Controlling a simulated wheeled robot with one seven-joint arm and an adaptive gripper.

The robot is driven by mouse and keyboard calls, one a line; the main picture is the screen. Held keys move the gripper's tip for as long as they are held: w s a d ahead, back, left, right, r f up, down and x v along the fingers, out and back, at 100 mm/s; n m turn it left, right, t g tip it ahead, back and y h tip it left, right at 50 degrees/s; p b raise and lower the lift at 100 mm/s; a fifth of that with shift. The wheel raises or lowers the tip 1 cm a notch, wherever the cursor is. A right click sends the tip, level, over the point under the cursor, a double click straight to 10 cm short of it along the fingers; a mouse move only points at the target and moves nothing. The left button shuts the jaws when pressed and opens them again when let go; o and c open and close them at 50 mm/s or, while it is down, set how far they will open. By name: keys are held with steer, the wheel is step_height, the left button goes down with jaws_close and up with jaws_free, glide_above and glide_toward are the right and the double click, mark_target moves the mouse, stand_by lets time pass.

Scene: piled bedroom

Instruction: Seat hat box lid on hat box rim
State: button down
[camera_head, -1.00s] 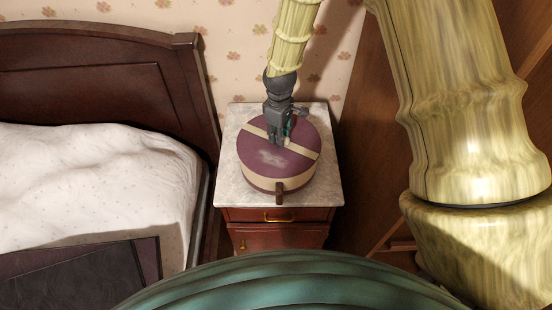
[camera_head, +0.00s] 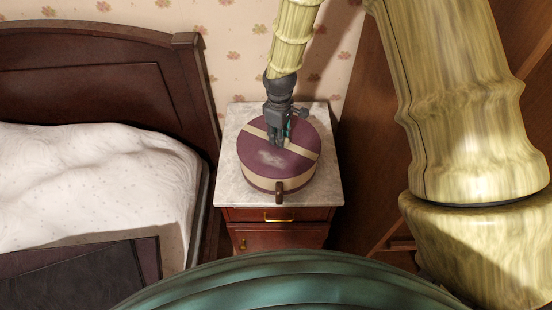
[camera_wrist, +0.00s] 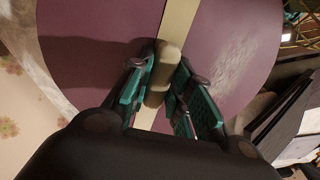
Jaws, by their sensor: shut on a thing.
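The hat box lid (camera_head: 268,158) is round and purple with a cream band across its top; it also fills much of the wrist view (camera_wrist: 110,30). It lies over the cream-sided hat box (camera_head: 285,184) on the nightstand. No gap shows between lid and box from the head camera, but the far side of the rim is hidden. My gripper (camera_head: 279,143) points down at the lid's middle. In the wrist view its teal-padded fingers (camera_wrist: 161,92) are shut on a cream knob (camera_wrist: 162,72) on the band.
The nightstand's marble top (camera_head: 232,188) has bare room around the box. A bed with white bedding (camera_head: 90,185) and a dark headboard (camera_head: 90,80) stands at left. A brown wooden cabinet (camera_head: 375,150) stands close at right. Patterned wallpaper (camera_head: 235,50) is behind.

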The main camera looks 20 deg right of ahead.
stand_by(0.9)
steer(key=c, duration=1.5)
jaws_free()
steer(key=shift+o, duration=0.2)
steer(key=shift+r+p, duration=1.35)
steer(key=shift+r, duration=0.35)
steer(key=o, duration=0.6)
steer(key=shift+c, duration=0.2)
